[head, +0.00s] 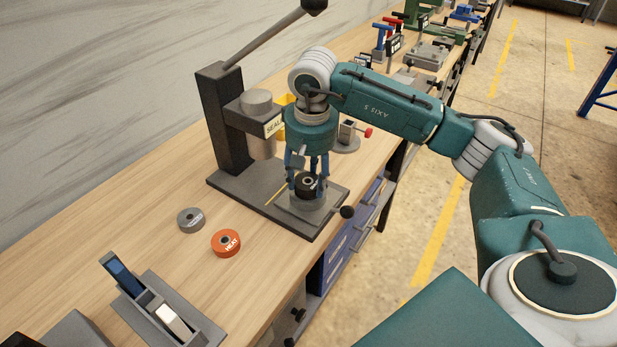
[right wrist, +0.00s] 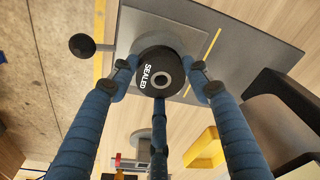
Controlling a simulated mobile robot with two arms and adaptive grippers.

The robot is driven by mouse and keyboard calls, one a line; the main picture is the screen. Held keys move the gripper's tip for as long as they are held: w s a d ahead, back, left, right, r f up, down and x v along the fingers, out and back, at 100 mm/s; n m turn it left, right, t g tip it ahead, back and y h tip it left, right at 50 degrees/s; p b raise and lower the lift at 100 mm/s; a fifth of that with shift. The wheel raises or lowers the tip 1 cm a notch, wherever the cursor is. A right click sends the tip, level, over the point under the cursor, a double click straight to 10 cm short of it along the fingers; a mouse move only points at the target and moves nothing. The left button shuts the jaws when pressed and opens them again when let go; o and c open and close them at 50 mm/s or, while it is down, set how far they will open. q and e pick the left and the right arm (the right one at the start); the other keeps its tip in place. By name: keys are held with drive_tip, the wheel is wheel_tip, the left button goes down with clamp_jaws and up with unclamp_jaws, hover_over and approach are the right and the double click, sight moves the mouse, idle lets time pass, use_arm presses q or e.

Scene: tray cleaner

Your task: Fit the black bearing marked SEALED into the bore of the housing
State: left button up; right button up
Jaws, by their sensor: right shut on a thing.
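The black bearing (head: 308,189), with a hole through its middle, is held by my right gripper (head: 308,182) over the press's base plate. In the right wrist view the bearing (right wrist: 148,80) shows the white word SEALED, and my gripper's blue fingers close around it. The grey round housing (head: 306,203) stands directly below the bearing on the plate and shows partly behind it in the right wrist view (right wrist: 150,22). Its bore is covered by the bearing, and I cannot tell whether the bearing touches or enters it. My left gripper is not in view.
A dark lever press (head: 226,120) rises behind the housing, its ram beside my right wrist. A grey ring (head: 190,220) and an orange ring marked HEAT (head: 226,243) lie on the wooden bench. A grey holder (head: 172,312) is at front left.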

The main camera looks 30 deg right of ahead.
idle(0.5)
drive_tip(key=shift+f+b, duration=0.45)
drive_tip(key=shift+b, duration=0.1)
drive_tip(key=shift+r, duration=0.25)
